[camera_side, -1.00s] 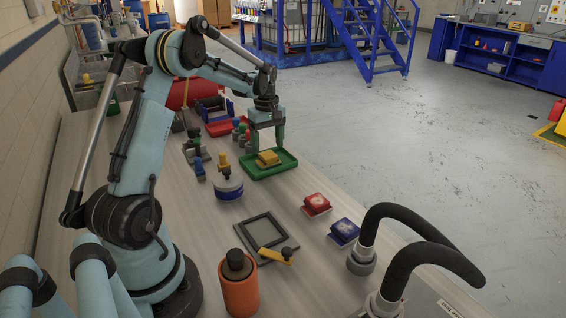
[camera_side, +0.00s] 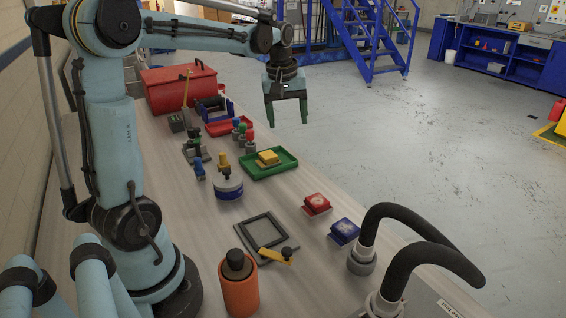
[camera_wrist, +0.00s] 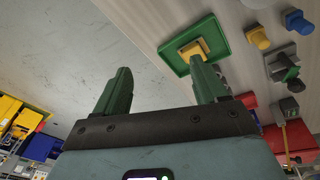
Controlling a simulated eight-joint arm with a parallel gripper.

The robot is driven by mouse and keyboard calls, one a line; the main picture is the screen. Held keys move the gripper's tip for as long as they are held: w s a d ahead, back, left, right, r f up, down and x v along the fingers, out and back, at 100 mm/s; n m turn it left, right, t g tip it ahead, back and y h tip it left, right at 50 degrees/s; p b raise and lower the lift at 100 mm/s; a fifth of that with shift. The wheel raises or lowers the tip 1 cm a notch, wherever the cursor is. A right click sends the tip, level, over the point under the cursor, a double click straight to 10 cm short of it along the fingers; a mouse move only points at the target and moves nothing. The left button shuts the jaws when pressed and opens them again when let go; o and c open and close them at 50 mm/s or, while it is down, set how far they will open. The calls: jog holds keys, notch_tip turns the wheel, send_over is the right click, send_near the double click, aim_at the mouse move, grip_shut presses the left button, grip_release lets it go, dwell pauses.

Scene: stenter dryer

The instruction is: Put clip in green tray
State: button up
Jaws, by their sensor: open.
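The yellow clip (camera_side: 268,157) lies inside the green tray (camera_side: 284,169) on the table in the side view. In the wrist view the clip (camera_wrist: 190,50) also rests in the green tray (camera_wrist: 222,43), near the upper right. My gripper (camera_side: 287,120) is open and empty, raised well above the table, above and to the right of the tray. Its two green fingers (camera_wrist: 160,90) stand apart with nothing between them, and neither touches the clip. One finger partly covers the tray's lower edge in the wrist view.
A red tray (camera_side: 222,128), a red toolbox (camera_side: 180,88) and several small knobbed parts stand behind the tray. A red block (camera_side: 316,203), a blue block (camera_side: 344,231), a dark frame (camera_side: 262,233) and an orange cylinder (camera_side: 239,285) stand nearer.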

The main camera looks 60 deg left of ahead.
jog(key=s+d+f+m+t, duration=0.1)
jog(key=s+d+m, duration=0.2)
jog(key=d, duration=0.3)
jog(key=s+d+f+m+t, duration=0.1)
jog(key=s+d+m+t, duration=0.1)
jog(key=d+m, duration=0.3)
jog(key=s+d+f+m+t+h, duration=0.1)
jog(key=s+d+m+t, duration=0.1)
jog(key=s+d+m, duration=0.2)
jog(key=d, duration=0.3)
jog(key=shift+s+d+f, duration=0.3)
jog(key=shift+d, duration=0.1)
